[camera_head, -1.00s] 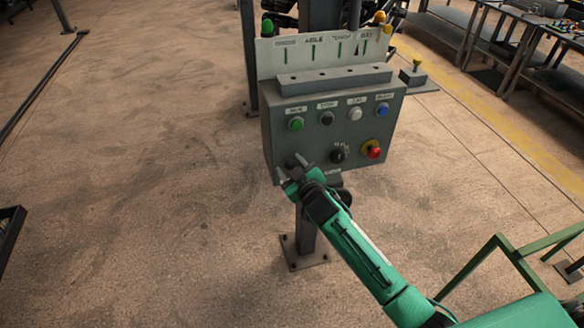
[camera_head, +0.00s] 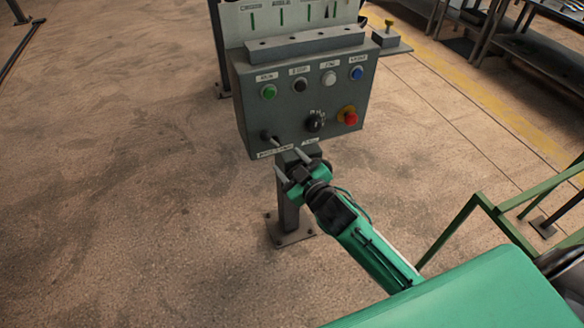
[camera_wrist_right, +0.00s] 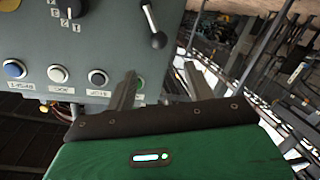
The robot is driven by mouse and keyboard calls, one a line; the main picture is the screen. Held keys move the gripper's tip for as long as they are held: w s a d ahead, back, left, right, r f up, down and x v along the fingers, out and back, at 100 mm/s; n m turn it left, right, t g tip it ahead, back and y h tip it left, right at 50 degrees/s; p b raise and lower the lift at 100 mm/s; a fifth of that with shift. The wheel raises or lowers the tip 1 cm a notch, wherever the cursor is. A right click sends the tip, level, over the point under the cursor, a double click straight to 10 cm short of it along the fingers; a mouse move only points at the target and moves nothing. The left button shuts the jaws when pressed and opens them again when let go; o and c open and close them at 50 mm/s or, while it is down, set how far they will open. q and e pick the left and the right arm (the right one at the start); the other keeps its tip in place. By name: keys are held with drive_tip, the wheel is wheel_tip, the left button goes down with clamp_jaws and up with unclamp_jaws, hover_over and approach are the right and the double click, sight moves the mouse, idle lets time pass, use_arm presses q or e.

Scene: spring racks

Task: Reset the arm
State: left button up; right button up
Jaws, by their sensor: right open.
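My right gripper (camera_head: 292,166) is open and empty in the head view, just below the lower left edge of the grey control box (camera_head: 305,92). Its fingers point up and left toward a small black lever (camera_head: 268,137) on the box. In the right wrist view its two fingers (camera_wrist_right: 155,95) stand apart with nothing between them. The lever also shows there (camera_wrist_right: 154,28), beyond the fingertips. Whether a finger touches the box is hard to tell. My left gripper is not in view.
The box carries green (camera_head: 269,91), black, white and blue (camera_head: 357,72) buttons, a dark selector knob (camera_head: 314,121) and a red emergency button (camera_head: 350,117). Its post (camera_head: 289,205) stands on a floor plate. A green rail (camera_head: 475,215) is at right. The floor at left is clear.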

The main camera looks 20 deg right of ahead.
drive_tip(key=shift+s, duration=0.3)
drive_tip(key=s+d+f+m+g+h, duration=0.1)
drive_tip(key=d+f+g, duration=0.1)
drive_tip(key=f, duration=1)
drive_tip(key=s+d+f+g+h, duration=0.1)
drive_tip(key=s+d+f+g, duration=0.1)
drive_tip(key=f, duration=1)
drive_tip(key=s+d+f+m+g, duration=0.1)
drive_tip(key=s+f+g, duration=0.1)
drive_tip(key=s+f, duration=0.45)
drive_tip(key=s+d+f+m+g, duration=0.1)
drive_tip(key=s+f+g, duration=0.15)
drive_tip(key=f, duration=0.75)
drive_tip(key=s+f+g, duration=0.2)
drive_tip(key=s+f, duration=0.5)
drive_tip(key=s, duration=0.5)
drive_tip(key=s+d+f+m+g, duration=0.1)
drive_tip(key=s+f+g, duration=0.1)
drive_tip(key=s+f, duration=0.5)
drive_tip(key=s+f+g+h, duration=0.1)
drive_tip(key=s+f, duration=0.6)
drive_tip(key=s, duration=1.1)
drive_tip(key=shift+s+d+f+m+g, duration=0.15)
drive_tip(key=shift+d+f+m+g, duration=0.15)
drive_tip(key=shift+g, duration=0.55)
